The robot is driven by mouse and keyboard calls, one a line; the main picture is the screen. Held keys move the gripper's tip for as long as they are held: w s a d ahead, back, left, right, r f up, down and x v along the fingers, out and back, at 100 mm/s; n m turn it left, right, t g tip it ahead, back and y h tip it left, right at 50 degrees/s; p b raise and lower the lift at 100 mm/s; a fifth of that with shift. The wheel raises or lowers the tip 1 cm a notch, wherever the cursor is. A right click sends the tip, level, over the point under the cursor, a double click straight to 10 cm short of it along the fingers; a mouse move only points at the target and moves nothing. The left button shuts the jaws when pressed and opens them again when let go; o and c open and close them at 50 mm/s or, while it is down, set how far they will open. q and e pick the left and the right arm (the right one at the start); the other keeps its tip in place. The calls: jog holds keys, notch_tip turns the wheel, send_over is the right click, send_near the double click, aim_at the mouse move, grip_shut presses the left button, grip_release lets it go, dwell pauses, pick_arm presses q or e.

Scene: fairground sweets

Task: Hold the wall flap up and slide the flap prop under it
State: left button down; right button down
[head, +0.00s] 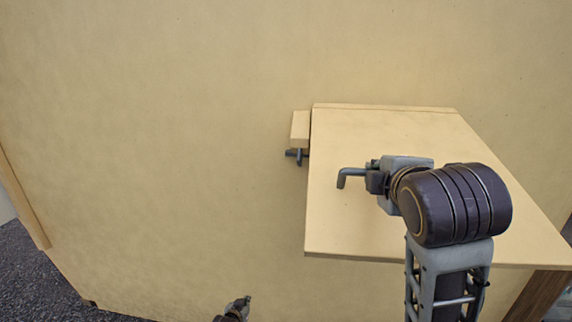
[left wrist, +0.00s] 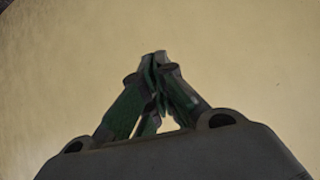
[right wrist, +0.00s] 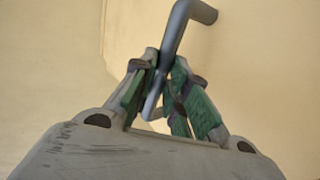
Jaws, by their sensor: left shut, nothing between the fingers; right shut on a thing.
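The wall flap (head: 345,225), a pale wooden panel, stands out from the wall, raised about level. A bent grey rod handle (head: 352,172) is on its upper face. My right gripper (head: 373,178) is shut on this rod; the right wrist view shows the rod (right wrist: 176,32) between the fingers (right wrist: 158,88). A small wooden block with a dark knob, apparently the flap prop (head: 300,130), sits against the wall just left of the flap. I cannot tell whether any of it lies under the flap. My left gripper (head: 243,303) is shut and empty, low and left of the flap.
The large plain wall (head: 170,130) fills most of the view. Free room lies left of the block and below it. My right arm covers the flap's right part. Dark ground (head: 50,285) shows at lower left, and a dark brown post (head: 540,295) at lower right.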

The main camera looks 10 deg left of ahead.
pick_arm(q)
jog(key=w+d+r+n+t, duration=0.15)
jog(key=w+r, duration=0.25)
jog(key=r, duration=0.8)
jog(key=w+r+t+h, duration=0.15)
jog(key=w+r, duration=0.35)
jog(key=r, duration=0.8)
jog(key=w+d+r+n+t, duration=0.15)
jog(key=w+r, duration=0.25)
jog(key=r, duration=0.8)
jog(key=s+d+r+n+h, duration=0.1)
jog(key=s+r+n, duration=0.2)
jog(key=r, duration=0.4)
jog(key=s+d+r+n+h, duration=0.1)
jog(key=s+r+n, duration=0.3)
jog(key=r, duration=0.4)
jog(key=s+d+r+n+t+h, duration=0.1)
jog(key=s+d+r+n+h, duration=0.1)
jog(key=r, duration=0.6)
jog(key=shift+s+d+n, duration=0.55)
jog(key=shift+s+n, duration=0.15)
jog(key=shift+n, duration=0.2)
jog(key=shift+w, duration=0.2)
